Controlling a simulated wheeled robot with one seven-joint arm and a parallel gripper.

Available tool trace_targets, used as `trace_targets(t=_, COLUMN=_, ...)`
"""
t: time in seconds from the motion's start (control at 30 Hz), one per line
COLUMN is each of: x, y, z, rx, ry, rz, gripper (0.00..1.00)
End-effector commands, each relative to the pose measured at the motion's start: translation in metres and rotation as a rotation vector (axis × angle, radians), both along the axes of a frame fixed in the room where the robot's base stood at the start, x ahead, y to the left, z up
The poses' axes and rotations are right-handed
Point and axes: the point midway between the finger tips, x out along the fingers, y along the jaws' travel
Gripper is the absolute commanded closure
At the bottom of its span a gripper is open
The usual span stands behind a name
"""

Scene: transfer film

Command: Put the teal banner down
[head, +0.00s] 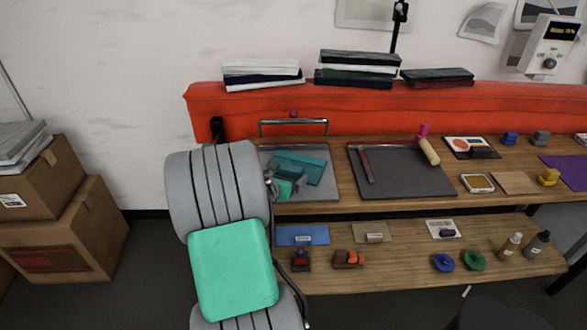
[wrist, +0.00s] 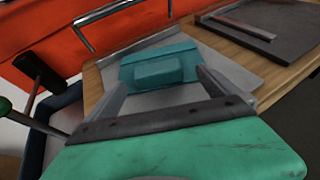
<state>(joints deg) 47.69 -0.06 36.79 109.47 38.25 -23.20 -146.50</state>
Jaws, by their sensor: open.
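The teal banner (head: 304,165) is a flat teal piece with a raised block in its middle. It lies on a grey tray (head: 322,187) at the left of the upper wooden shelf. It also shows in the wrist view (wrist: 160,68), just beyond my gripper. My gripper (wrist: 162,88) is open, with its two grey fingers apart and pointing at the banner's near side. I cannot tell whether the fingertips touch it. In the head view my arm and gripper (head: 290,182) hide the tray's left part and some of the banner.
A metal bar handle (head: 293,122) rises behind the tray. A dark tray (head: 400,180) with a roller (head: 429,150) sits to the right. A red padded ledge (head: 225,106) with books runs behind. Small items crowd the lower shelf. Cardboard boxes (head: 70,235) stand at left.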

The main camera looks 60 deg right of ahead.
Motion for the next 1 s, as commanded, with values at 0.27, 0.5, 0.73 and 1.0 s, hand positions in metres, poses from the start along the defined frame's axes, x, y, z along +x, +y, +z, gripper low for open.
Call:
trace_targets(t=0.27, x=0.006, y=-0.041, z=-0.016, rx=0.003, ry=-0.003, rz=-0.001, gripper=0.0)
trace_targets(t=0.5, x=0.007, y=-0.044, z=-0.018, rx=0.002, ry=-0.003, rz=0.001, gripper=0.0)
trace_targets(t=0.73, x=0.007, y=-0.044, z=-0.018, rx=0.002, ry=-0.004, rz=0.0, gripper=0.18)
trace_targets(t=1.0, x=0.007, y=-0.044, z=-0.018, rx=0.002, ry=-0.004, rz=0.0, gripper=0.4)
